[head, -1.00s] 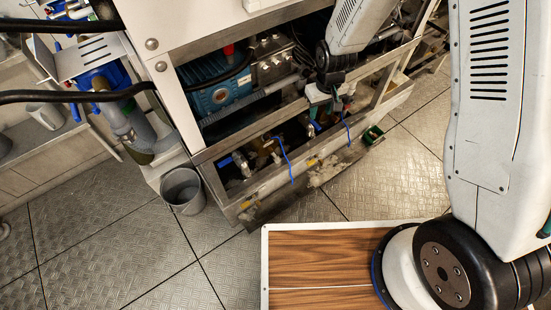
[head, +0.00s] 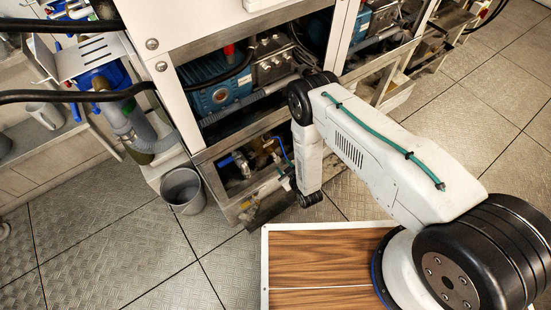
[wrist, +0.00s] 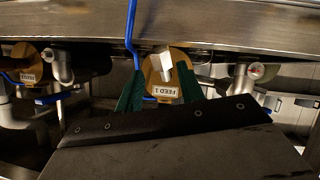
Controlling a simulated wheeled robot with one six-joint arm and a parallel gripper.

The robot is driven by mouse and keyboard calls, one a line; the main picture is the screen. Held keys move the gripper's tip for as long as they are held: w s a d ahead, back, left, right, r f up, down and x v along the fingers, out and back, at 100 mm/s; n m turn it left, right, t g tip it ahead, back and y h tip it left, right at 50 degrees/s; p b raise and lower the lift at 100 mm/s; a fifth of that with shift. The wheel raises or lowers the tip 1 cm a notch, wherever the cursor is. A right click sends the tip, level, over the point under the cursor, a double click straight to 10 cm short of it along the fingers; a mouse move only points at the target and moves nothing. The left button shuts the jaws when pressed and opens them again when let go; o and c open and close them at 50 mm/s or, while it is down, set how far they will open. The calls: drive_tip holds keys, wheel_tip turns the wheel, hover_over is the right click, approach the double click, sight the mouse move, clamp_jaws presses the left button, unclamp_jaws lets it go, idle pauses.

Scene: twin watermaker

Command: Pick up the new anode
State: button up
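I cannot make out a separate new anode in either view. In the wrist view my gripper (wrist: 160,92) has its two green fingers spread apart, with nothing clearly held between them. Beyond and between the fingertips is a round brass fitting (wrist: 155,78) labelled FEED 1, with a pale grey hexagonal piece at its centre. Whether the fingers touch the fitting cannot be told. In the head view my gripper is mostly hidden by my arm, low at the front of the machine frame.
A steel rail (wrist: 230,22) runs above the fitting, and a blue cable (wrist: 131,40) hangs by the left finger. Another brass fitting (wrist: 27,62) is at left. A grey bucket (head: 183,190) stands on the floor beside the machine (head: 240,165). Tiled floor is clear at lower left.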

sight(278, 160)
drive_tip(key=shift+s+a+f+t, duration=0.1)
drive_tip(key=shift+a+f+t, duration=0.05)
drive_tip(key=shift+t, duration=0.15)
drive_tip(key=x, duration=0.7)
drive_tip(key=shift+a+r, duration=0.15)
drive_tip(key=shift+r, duration=0.05)
drive_tip(key=shift+c, duration=0.4)
drive_tip(key=c, duration=0.7)
drive_tip(key=shift+c, duration=0.2)
clamp_jaws()
